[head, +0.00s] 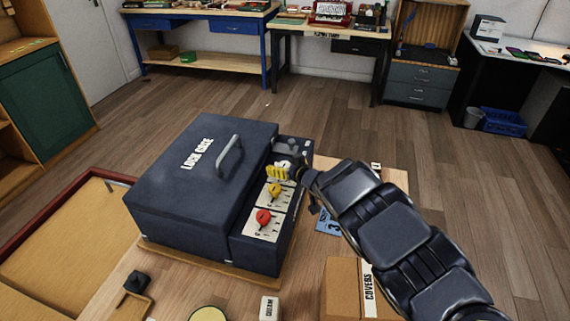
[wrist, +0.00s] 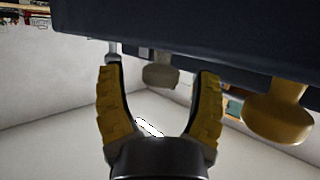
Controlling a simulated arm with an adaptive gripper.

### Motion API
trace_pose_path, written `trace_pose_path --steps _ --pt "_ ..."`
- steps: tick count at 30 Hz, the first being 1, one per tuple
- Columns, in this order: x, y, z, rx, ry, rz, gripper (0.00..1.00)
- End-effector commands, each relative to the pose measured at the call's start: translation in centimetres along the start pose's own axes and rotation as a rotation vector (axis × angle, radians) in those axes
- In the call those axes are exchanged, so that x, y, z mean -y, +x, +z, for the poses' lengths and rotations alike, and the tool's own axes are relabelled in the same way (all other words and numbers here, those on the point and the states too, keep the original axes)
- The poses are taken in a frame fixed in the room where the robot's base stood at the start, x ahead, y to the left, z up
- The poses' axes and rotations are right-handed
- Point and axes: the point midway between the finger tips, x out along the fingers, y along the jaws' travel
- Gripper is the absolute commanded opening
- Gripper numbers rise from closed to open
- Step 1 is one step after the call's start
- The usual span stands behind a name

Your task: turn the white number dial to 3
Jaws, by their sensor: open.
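The dark lock case (head: 195,185) stands on a wooden board, with a row of dials on its right-hand panel. The white number dial (wrist: 160,74) shows between my gripper's two yellow fingers in the wrist view, with space on both sides. My gripper (head: 278,172) is open at the dial panel in the head view and hides most of the white dial and its scale. Its fingers also show in the wrist view (wrist: 157,78). I cannot read the dial's setting. The yellow dial (head: 274,190) sits beside it, also at right in the wrist view (wrist: 277,112).
A red dial (head: 263,217) sits nearest the front of the panel. A metal part (wrist: 113,50) shows near the left finger. A blue card (head: 328,224) lies partly hidden under my arm. A box marked COVERS (head: 345,290) stands at the front right.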

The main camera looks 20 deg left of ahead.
Motion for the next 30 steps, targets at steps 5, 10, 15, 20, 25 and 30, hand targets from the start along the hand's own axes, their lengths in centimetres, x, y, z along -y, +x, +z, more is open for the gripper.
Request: trace_pose_path --steps 5,10,15,20,25,30 --pt "-0.03 0.06 -0.01 0.0 -0.001 0.0 0.64" --pt "-0.01 0.06 -0.04 -0.001 -0.001 0.0 0.39" --pt "-0.01 0.06 -0.05 -0.001 -0.001 0.0 0.0" --pt "-0.04 0.05 -0.05 -0.001 -0.003 -0.005 0.0" --pt "-0.12 0.03 -0.05 -0.001 -0.017 -0.04 0.0" --pt "-0.18 0.06 -0.25 -0.007 -0.05 -0.122 0.0"
